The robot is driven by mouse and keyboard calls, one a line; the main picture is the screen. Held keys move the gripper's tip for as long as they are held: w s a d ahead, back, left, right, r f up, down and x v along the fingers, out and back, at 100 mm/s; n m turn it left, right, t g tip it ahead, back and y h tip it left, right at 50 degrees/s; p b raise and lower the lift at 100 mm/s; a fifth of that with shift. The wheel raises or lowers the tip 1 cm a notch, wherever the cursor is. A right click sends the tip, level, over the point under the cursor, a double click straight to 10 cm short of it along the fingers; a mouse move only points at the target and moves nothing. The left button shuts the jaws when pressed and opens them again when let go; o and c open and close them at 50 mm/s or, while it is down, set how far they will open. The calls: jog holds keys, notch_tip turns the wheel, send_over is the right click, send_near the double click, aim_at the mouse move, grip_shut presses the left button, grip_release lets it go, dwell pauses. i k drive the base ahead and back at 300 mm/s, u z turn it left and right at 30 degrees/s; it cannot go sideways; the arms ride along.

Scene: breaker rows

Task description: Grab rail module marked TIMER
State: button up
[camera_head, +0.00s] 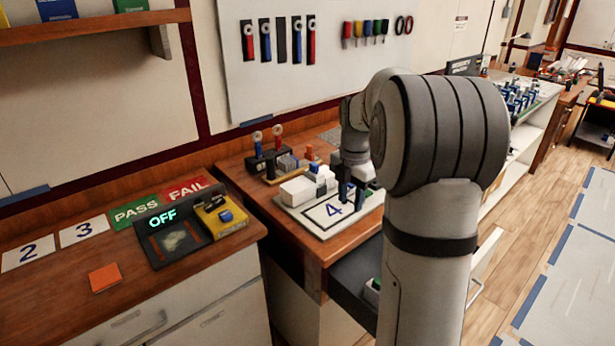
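My gripper (351,194) points down over the right part of a white board marked 4 (318,222) on the wooden workbench. Its two dark fingers look apart, with no held thing visible between them. White blocky modules (297,190) with blue parts (319,171) stand on the board, just left of my fingers. No TIMER marking can be read at this size, so I cannot tell which module bears it. My arm hides part of the bench behind and to the right.
A dark rack with red- and blue-handled tools (262,160) stands behind the board. The left counter holds a dark box reading OFF (173,240), a yellow box (226,219), PASS (136,212) and FAIL (188,189) signs, and an orange square (105,277). Floor is clear at right.

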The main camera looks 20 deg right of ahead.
aim_at(313, 173)
jog(key=i, duration=0.85)
jog(key=u, duration=0.15)
jog(key=k, duration=0.9)
jog(key=z, duration=0.2)
jog(key=i, duration=0.9)
jog(key=u, duration=0.1)
